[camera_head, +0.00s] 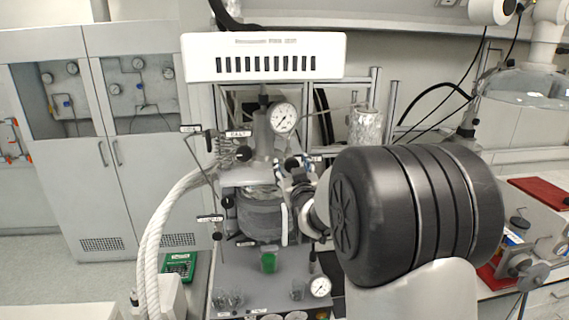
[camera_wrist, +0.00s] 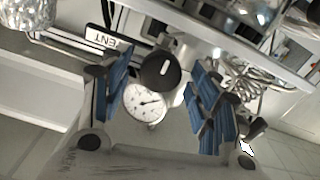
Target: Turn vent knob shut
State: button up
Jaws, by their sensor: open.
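The vent knob (camera_wrist: 160,70) is round and black with a white mark on its face. In the wrist view it shows between my two fingers, next to a white label reading VENT (camera_wrist: 112,42). My gripper (camera_wrist: 158,88) is open, with blue-padded fingers on either side of the knob; I cannot tell whether either touches it. In the head view my gripper (camera_head: 301,182) is at the reactor's right side, partly hidden by my black wrist. A black knob (camera_head: 292,164) shows just above it there.
A pressure gauge (camera_wrist: 146,103) sits close to the knob; the reactor's top gauge shows in the head view (camera_head: 284,118). A coiled tube (camera_head: 222,150) and thick white hose (camera_head: 160,225) are at the left. A foil-wrapped cylinder (camera_head: 366,127) stands behind. A green device (camera_head: 179,265) lies lower left.

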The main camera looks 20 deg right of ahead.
jog(key=shift+w+d, duration=0.15)
jog(key=shift+w, duration=0.4)
jog(key=shift+c, duration=0.5)
jog(key=c, duration=1)
